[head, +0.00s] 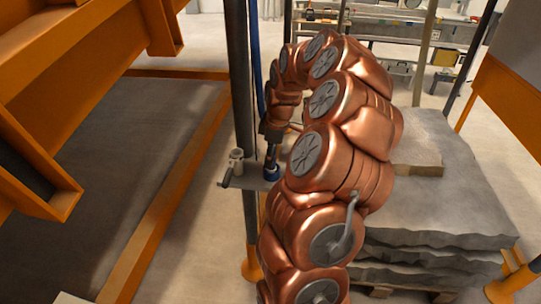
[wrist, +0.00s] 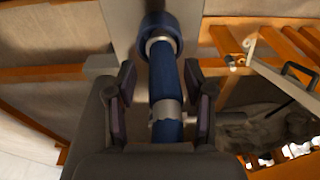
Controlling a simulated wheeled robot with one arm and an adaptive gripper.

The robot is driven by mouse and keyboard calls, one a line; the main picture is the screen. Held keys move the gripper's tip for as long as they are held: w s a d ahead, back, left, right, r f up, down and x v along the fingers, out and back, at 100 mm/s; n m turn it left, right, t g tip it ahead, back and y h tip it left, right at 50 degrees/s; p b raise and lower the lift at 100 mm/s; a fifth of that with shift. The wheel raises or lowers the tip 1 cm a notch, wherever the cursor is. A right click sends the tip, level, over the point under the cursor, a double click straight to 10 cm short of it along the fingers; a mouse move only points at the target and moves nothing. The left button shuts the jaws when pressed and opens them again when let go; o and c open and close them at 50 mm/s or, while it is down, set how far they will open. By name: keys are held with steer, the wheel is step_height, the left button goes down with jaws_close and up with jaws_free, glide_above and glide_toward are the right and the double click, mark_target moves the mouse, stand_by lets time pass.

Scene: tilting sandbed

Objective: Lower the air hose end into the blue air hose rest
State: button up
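The blue air hose end (wrist: 164,78), with metal collars, lies between the two fingers of my gripper (wrist: 162,88) in the wrist view. The fingers are spread, with a visible gap on the left and a thin one on the right. The hose's far tip meets the blue air hose rest (wrist: 158,22), a round cup on a grey plate. The tip appears to be at or in the cup's mouth; the depth cannot be told. In the head view the rest (head: 271,172) sits on a small shelf, below my gripper (head: 270,148), which is partly hidden by my arm.
The shelf (head: 240,183) also holds a light grey cup-like piece (head: 236,160) and is fixed to a dark upright post (head: 239,80). Orange steel frames (head: 175,190) stand left. Stacked grey stone slabs (head: 440,190) lie right. The floor between is partly open.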

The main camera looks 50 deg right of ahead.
steer(key=shift+r, duration=0.1)
steer(key=r, duration=0.6)
steer(key=s+d+r, duration=0.1)
steer(key=r, duration=0.3)
steer(key=shift+s, duration=0.1)
steer(key=shift+s+r, duration=0.15)
steer(key=shift+r, duration=0.7)
steer(key=a+r, duration=0.2)
steer(key=a, duration=0.9)
steer(key=s+a+f+m+g, duration=0.1)
steer(key=s+a, duration=0.4)
steer(key=a, duration=0.4)
steer(key=s+a+f+m+g, duration=0.1)
steer(key=s+a, duration=0.5)
steer(key=a, duration=0.3)
steer(key=shift+a+f+m, duration=0.25)
steer(key=shift+f+m, duration=0.15)
steer(key=s+a+f+m, duration=0.1)
steer(key=s, duration=0.3)
steer(key=s+a+f+m, duration=0.1)
steer(key=s+f, duration=0.1)
steer(key=s, duration=0.1)
steer(key=s+a+f+m+g+h, duration=0.1)
steer(key=s+f+m, duration=0.1)
steer(key=s, duration=0.2)
steer(key=shift+s+a, duration=0.3)
steer(key=shift+a, duration=0.1)
